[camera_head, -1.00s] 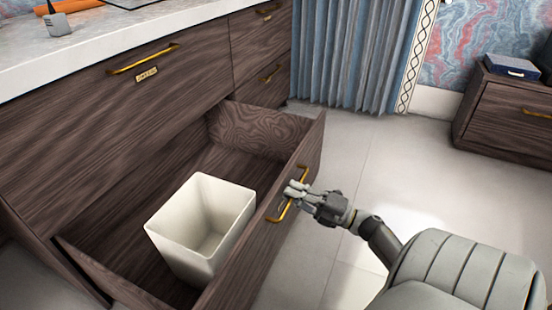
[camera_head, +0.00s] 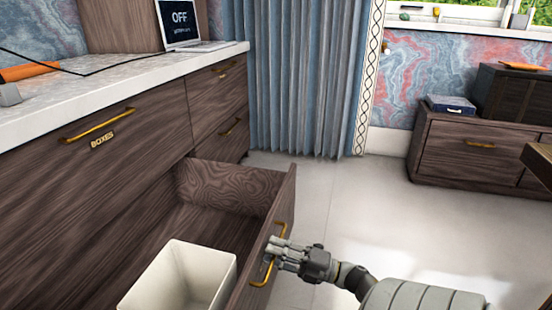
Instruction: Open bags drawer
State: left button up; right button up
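A large lower drawer (camera_head: 232,187) of the dark wood cabinet stands pulled out. Its brass handle (camera_head: 258,281) is on the front panel. My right gripper (camera_head: 270,247) is at this handle, its fingers over the bar; whether they are closed around it is unclear. A white square bin (camera_head: 186,276) stands inside the drawer, cut off by the lower edge. The drawer above is shut and carries a brass label reading BOXES (camera_head: 102,141). No label reading bags is visible. My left gripper is not in view.
Two smaller shut drawers with brass handles (camera_head: 229,127) are farther right on the cabinet. A laptop (camera_head: 184,25) and an orange object (camera_head: 28,72) lie on the white countertop. Floor (camera_head: 350,200) is clear right of the open drawer. A low cabinet (camera_head: 460,160) stands by the back wall.

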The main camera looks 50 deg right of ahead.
jog(key=v, duration=1.2)
dwell(0.5)
